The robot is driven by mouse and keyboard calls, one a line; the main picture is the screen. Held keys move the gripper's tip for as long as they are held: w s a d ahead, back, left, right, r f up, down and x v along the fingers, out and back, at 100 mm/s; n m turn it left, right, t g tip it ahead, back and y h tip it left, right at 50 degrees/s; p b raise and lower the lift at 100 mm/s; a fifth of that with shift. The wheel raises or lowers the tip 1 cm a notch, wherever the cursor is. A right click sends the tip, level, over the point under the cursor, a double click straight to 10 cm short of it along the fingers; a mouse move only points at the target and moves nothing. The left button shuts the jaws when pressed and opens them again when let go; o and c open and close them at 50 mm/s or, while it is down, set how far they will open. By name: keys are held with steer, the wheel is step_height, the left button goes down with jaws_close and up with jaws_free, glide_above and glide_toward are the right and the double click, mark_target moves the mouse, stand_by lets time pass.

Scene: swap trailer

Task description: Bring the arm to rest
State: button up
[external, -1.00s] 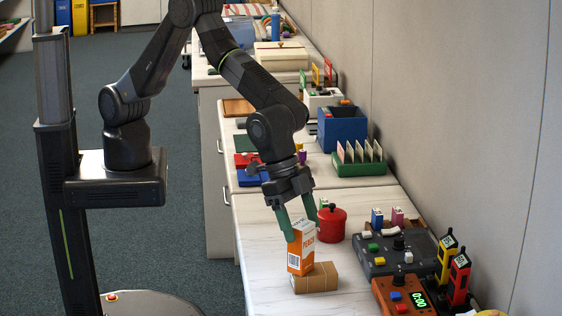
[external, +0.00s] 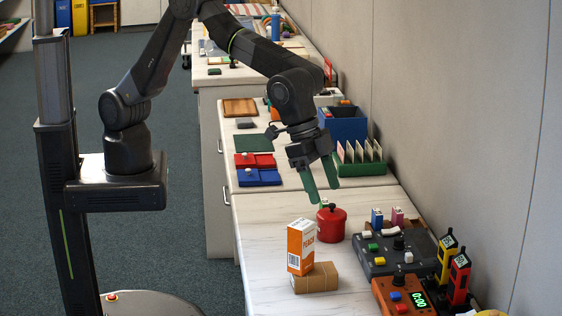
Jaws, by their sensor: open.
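My gripper (external: 322,195) has two green fingers pointing down. It is open and empty, in the air over the counter, near the red lidded pot. An orange and white carton (external: 301,246) stands upright on a brown cardboard box (external: 317,280) at the front of the counter. My gripper is above and behind the carton, apart from it. My arm is bent and reaches over the counter from the left.
The red pot (external: 331,225) stands just below my fingers. A grey control panel (external: 388,262), an orange timer box (external: 393,297) and yellow and red handsets are at right. A green rack (external: 362,169) and blue bin (external: 343,127) stand behind. The counter left of the carton is clear.

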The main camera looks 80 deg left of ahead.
steer(key=w+a+f+n+y, duration=0.1)
steer(key=w+a+n, duration=0.2)
steer(key=w+a, duration=0.55)
steer(key=w+a+f+n+t+y, duration=0.1)
steer(key=w+a+f+n, duration=0.15)
steer(key=a, duration=1.15)
steer(key=w+a+n+y, duration=0.1)
steer(key=w+a+n, duration=0.35)
steer(key=a, duration=0.75)
step_height(320, 180, down, 9)
steer(key=w+m+p, duration=0.1)
steer(key=shift+w+r+m, duration=0.2)
steer(key=shift+m, duration=0.2)
